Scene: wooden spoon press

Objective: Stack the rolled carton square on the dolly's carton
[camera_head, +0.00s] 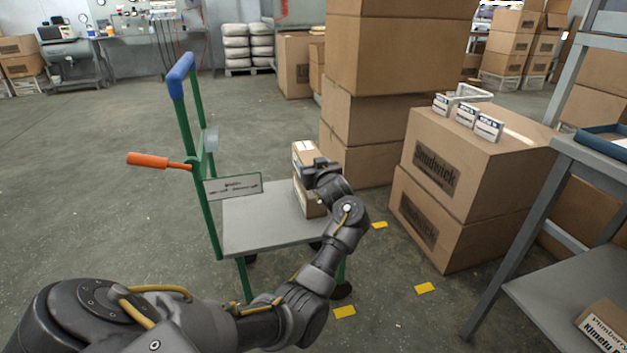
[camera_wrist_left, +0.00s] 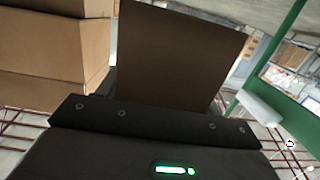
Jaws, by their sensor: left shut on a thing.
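The dolly has a green frame, a blue handle and a grey deck (camera_head: 262,232). Near the deck's far right side a small carton (camera_head: 311,203) stands, partly hidden by my left gripper and wrist. A second small carton (camera_head: 304,151) is directly above it, roughly lined up; I cannot tell whether they touch. My left gripper (camera_head: 314,167) is shut on this upper carton, whose brown face fills the upper middle of the left wrist view (camera_wrist_left: 178,58). The fingertips are mostly hidden. My right gripper is not in view.
A tall stack of large cartons (camera_head: 365,112) stands just behind the dolly. More large cartons (camera_head: 462,165) with small white boxes (camera_head: 488,127) on top stand to the right. An orange lever (camera_head: 150,160) sticks out left of the dolly. A grey shelf (camera_head: 570,290) is at right. The left floor is clear.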

